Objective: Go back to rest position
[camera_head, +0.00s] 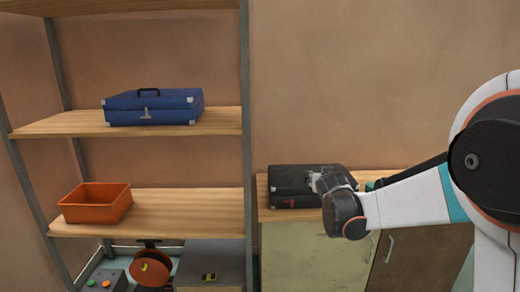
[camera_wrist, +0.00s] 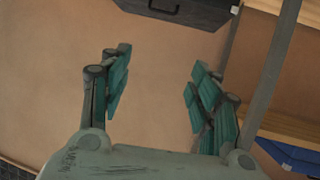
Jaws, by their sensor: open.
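My gripper (camera_wrist: 158,68) is open in the wrist view, its two teal-padded fingers wide apart with only bare wall between them. Nothing is held. In the head view my white and dark arm reaches in from the right, and its dark wrist (camera_head: 345,212) is in front of the cabinet. A black case (camera_head: 290,186) lies on the cabinet top just beyond the wrist, which hides part of its right side. The fingers are hard to make out in the head view.
A shelf unit at left holds a blue case (camera_head: 154,107) and, lower, an orange bin (camera_head: 96,203). Boxes and an orange reel (camera_head: 152,266) sit below. The wooden cabinet top (camera_head: 392,175) is partly behind my arm. A dark case (camera_wrist: 180,10) tops the wrist view.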

